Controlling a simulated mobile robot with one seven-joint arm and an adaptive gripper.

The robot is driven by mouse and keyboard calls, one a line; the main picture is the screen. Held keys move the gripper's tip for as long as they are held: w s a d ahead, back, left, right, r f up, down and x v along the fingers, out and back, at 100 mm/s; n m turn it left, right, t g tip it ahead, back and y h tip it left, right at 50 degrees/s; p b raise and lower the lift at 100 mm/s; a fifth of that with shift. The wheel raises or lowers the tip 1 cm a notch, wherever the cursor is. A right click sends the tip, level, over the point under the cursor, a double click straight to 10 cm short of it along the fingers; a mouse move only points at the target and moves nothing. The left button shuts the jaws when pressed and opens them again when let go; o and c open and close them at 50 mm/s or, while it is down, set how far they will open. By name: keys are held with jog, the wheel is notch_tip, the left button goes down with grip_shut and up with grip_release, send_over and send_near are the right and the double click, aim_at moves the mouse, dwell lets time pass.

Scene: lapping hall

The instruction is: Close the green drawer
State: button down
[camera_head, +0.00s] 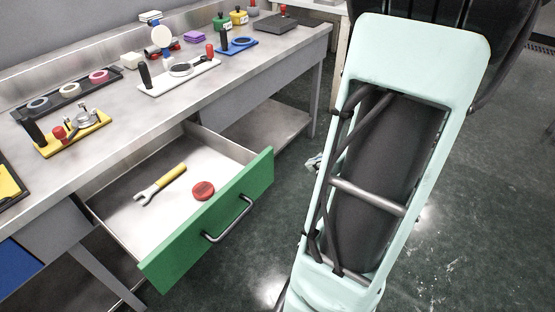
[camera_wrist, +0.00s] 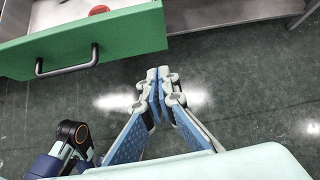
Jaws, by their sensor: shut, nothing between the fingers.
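The green drawer (camera_head: 215,218) stands pulled out from under the workbench, with a grey bar handle (camera_head: 229,219) on its green front. Inside it lie a wrench with a yellow grip (camera_head: 160,185) and a red round object (camera_head: 203,190). In the wrist view the green drawer front (camera_wrist: 110,36) and its handle (camera_wrist: 68,62) are at the upper left. My gripper (camera_wrist: 159,74) is shut and empty, over the floor to the right of and below the drawer front, apart from it. In the head view my arm hides most of the gripper.
The workbench top (camera_head: 125,115) carries a dark tray of rings (camera_head: 68,92), a yellow fixture (camera_head: 75,140), a white fixture (camera_head: 180,78) and a blue fixture (camera_head: 237,46). A blue drawer front (camera_head: 20,272) is at the lower left. The floor (camera_head: 475,190) right of my arm is clear.

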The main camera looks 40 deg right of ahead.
jog(key=f, duration=0.1)
jog(key=b, duration=0.5)
send_near(268, 171)
jog(key=shift+m, duration=0.4)
jog(key=shift+x, duration=2.85)
